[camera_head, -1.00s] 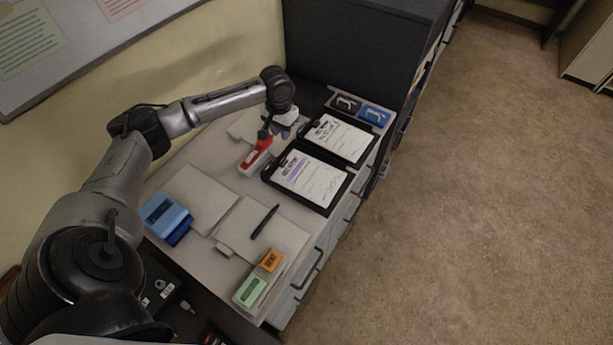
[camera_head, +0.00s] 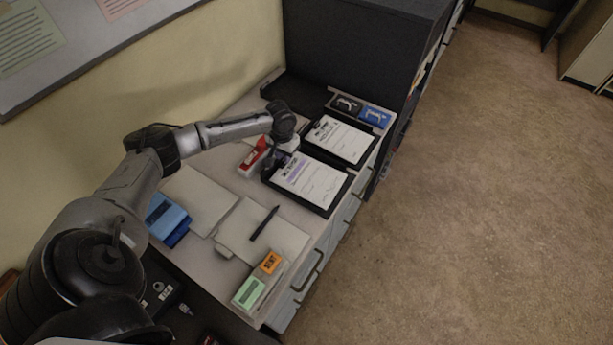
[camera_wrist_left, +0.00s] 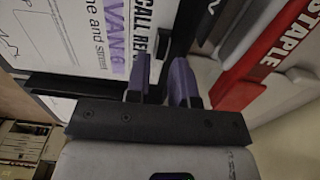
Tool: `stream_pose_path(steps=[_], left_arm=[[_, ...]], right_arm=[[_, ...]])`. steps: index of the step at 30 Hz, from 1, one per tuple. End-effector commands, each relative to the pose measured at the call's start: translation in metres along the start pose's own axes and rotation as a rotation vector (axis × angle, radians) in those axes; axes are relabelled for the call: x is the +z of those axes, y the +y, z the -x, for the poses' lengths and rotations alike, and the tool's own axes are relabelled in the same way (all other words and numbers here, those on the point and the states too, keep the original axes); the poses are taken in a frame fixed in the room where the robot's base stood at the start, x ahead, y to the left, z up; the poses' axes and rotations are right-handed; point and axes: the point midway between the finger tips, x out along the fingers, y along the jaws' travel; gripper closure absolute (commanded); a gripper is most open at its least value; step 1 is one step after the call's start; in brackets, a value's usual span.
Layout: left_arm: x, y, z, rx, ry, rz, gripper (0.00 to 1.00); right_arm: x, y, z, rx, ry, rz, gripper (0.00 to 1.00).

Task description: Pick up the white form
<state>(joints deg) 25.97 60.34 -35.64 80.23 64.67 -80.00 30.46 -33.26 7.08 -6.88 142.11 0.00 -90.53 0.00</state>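A white form (camera_head: 315,184) with a purple-marked line lies in a black tray or clipboard (camera_head: 322,211) near the desk's right edge. A second white form (camera_head: 342,138) lies in a similar black holder behind it. My left gripper (camera_head: 276,162) is at the upper-left corner of the nearer holder, its fingertips partly hidden in the head view. In the left wrist view, its two purple fingers (camera_wrist_left: 161,75) are apart with a narrow gap, beside the printed form (camera_wrist_left: 75,30) and over the holder's dark edge. I see nothing held between them. My right gripper is not in view.
A red and white stapler box (camera_head: 254,158) is close left of the gripper. Blank papers (camera_head: 200,198), a black pen (camera_head: 264,223), blue box (camera_head: 167,215), orange block (camera_head: 271,262) and green block (camera_head: 248,293) lie nearer. A dark partition (camera_head: 350,50) stands behind.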

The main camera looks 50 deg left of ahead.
Motion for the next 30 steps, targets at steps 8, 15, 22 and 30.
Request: stream_pose_path(steps=[8, 15, 22, 30], left_arm=[[0.0, 0.0, -0.022, -0.001, -0.001, 0.001, 0.78], [0.0, 0.0, -0.022, -0.001, 0.0, 0.0, 0.88], [0.0, 0.0, -0.022, -0.001, 0.0, 0.0, 1.0], [0.0, 0.0, -0.02, -0.001, 0.0, 0.0, 1.0]], right_arm=[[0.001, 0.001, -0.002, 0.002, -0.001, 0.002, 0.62], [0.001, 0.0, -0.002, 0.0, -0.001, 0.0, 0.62], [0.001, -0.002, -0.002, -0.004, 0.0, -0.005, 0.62], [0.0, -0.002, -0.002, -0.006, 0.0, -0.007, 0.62]])
